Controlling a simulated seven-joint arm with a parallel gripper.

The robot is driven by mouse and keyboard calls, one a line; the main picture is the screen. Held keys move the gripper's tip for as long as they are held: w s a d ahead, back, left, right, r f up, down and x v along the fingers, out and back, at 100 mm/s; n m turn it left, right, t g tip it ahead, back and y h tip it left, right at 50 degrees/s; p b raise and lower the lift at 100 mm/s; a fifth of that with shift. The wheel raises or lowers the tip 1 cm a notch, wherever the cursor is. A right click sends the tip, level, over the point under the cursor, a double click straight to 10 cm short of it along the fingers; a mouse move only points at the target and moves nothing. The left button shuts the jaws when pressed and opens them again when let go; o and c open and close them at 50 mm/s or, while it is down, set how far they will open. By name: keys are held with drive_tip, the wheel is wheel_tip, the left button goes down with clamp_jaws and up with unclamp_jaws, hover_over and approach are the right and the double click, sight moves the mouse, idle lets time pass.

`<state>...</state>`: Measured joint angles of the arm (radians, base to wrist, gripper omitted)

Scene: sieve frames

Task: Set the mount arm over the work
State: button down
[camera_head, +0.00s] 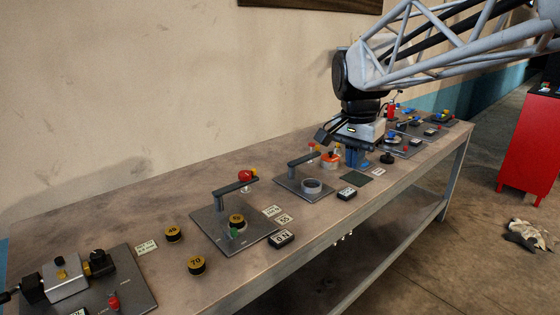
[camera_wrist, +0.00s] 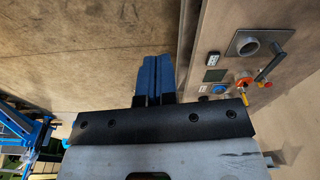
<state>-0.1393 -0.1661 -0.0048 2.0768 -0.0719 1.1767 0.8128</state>
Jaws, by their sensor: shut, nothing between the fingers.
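My gripper (camera_head: 357,158) is shut and empty, pointing down near the front edge of the bench, right of the middle station; its blue fingers (camera_wrist: 153,78) are together in the wrist view. The middle station is a grey plate (camera_head: 289,184) with a short grey ring (camera_head: 312,187) and a dark raised arm (camera_head: 304,160) on a post; in the wrist view this arm (camera_wrist: 272,60) lies beside the ring (camera_wrist: 248,47). A similar station to the left has a plate (camera_head: 207,226), a dark arm (camera_head: 233,188) and a yellow-black disc (camera_head: 236,218). I cannot tell which arm is the task's.
An orange part (camera_head: 329,160) stands between the middle station and my gripper. A dark green square (camera_head: 356,176) and a small display (camera_head: 347,193) lie near the front edge. Loose discs (camera_head: 196,264) and a clamp-like device (camera_head: 66,276) are left. More stations stand right, beyond my gripper.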

drive_tip(key=w+a+m+g, duration=0.1)
drive_tip(key=w+a+m, duration=0.2)
drive_tip(key=w+a, duration=0.45)
drive_tip(key=w+a+m+h, duration=0.1)
drive_tip(key=w+a+m, duration=0.25)
drive_tip(key=w, duration=0.75)
drive_tip(key=w+a+m+g, duration=0.1)
drive_tip(key=w+a+m, duration=0.1)
drive_tip(key=w+a, duration=0.55)
drive_tip(key=w+a+f+m+h, duration=0.1)
drive_tip(key=w+a+f+m, duration=0.3)
drive_tip(key=w+a+f, duration=0.2)
drive_tip(key=w+a+f+m+g+h, duration=0.1)
drive_tip(key=w+a+f+m, duration=0.3)
drive_tip(key=w+a+f, duration=0.3)
drive_tip(key=w+a, duration=0.4)
drive_tip(key=a, duration=0.3)
drive_tip(key=shift+w, duration=0.2)
drive_tip(key=shift+f, duration=0.1)
drive_tip(key=s+d+f, duration=0.4)
drive_tip(key=d+f, duration=0.2)
drive_tip(key=f, duration=0.3)
drive_tip(key=shift+d, duration=0.4)
